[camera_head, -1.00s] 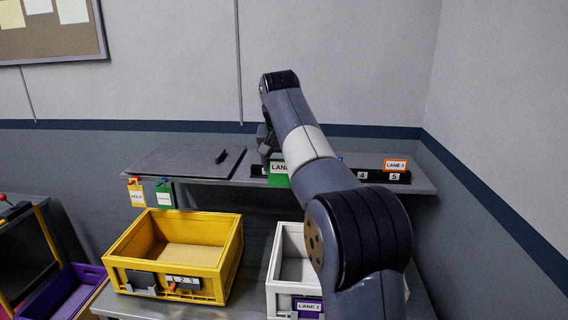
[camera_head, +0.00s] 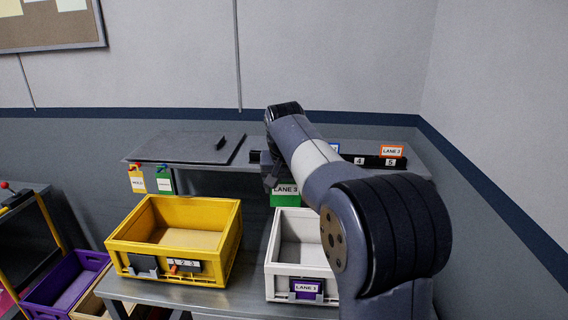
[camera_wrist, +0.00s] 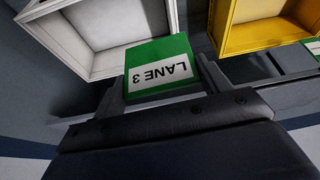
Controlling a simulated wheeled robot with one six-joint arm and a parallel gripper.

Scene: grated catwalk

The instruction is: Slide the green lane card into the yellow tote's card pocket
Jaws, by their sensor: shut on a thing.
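The green lane card (camera_head: 286,193), with a white "LANE 3" label, hangs from my gripper (camera_head: 272,180) just behind the white tote. In the wrist view the card (camera_wrist: 158,62) sits between the two fingers of my gripper (camera_wrist: 162,88), which is shut on it. The yellow tote (camera_head: 228,243) stands on the bench to the left of the card, open and with a bare inside. A dark card pocket (camera_head: 144,265) is on the left of its front wall, and it looks empty. The yellow tote's side also shows in the wrist view (camera_wrist: 262,36).
The white tote (camera_head: 272,270) holds a purple card (camera_head: 305,289) in front. A shelf (camera_head: 215,166) behind bears a rack with an orange card (camera_head: 391,150). Yellow and green tags (camera_head: 163,182) hang from its edge. A purple bin (camera_head: 90,262) is at left.

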